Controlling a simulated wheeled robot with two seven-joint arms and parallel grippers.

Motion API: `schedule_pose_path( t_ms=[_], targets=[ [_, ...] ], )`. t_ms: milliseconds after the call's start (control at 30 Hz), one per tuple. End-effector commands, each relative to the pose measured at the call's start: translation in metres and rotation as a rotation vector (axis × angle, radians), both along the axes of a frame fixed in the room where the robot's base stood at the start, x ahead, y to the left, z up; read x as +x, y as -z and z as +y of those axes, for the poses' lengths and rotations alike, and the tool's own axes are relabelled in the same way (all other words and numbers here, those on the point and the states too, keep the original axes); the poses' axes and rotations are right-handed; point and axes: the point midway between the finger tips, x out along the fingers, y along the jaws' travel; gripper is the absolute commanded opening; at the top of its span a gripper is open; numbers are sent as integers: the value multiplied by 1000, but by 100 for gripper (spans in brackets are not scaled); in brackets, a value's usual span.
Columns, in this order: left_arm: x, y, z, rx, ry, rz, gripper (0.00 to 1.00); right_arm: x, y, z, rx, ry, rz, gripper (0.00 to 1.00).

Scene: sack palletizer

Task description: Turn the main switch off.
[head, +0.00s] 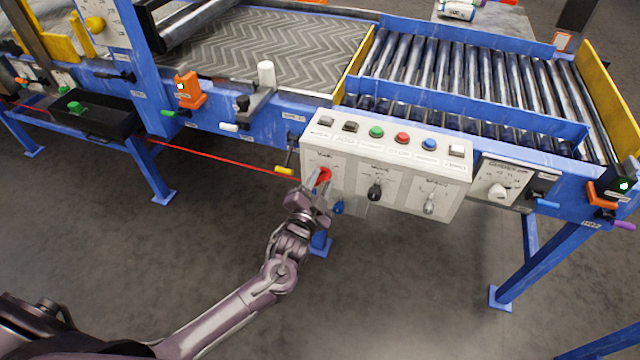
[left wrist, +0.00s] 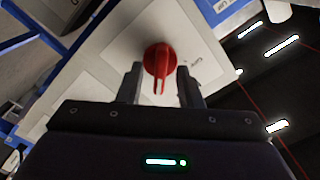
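The main switch is a red rotary knob (head: 324,175) on the left of the front face of the white control box (head: 410,205). In the left wrist view the red knob (left wrist: 160,62) sits on a pale plate between my two finger tips. My left gripper (head: 316,186) is at the knob in the head view. In the left wrist view its fingers (left wrist: 160,85) are apart, one on each side of the knob, with gaps visible. The knob's handle points toward the gripper body. My right gripper is not in either view.
A black knob (head: 375,192) and a grey lever switch (head: 430,204) sit to the right on the same box. Several buttons line its top, including a green one (head: 376,132). A yellow-handled lever (head: 285,170) is close to the left. The floor in front is clear.

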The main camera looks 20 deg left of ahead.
Motion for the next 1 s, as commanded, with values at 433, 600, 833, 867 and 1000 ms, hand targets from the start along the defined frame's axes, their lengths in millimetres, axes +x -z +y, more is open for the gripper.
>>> schedule_pose_path(
  t_ms=[433,600,833,867,1000],
  targets=[
    [0,0,0,0,1,1,0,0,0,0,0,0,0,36],
    [-1,0,0,-14,1,1,0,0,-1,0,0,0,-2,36],
    [-1,0,0,-102,0,5,0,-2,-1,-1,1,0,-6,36],
    [-1,-1,0,-122,0,4,0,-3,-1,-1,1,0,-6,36],
    [-1,-1,1,-229,-1,8,0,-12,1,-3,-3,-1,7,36]
  ],
)
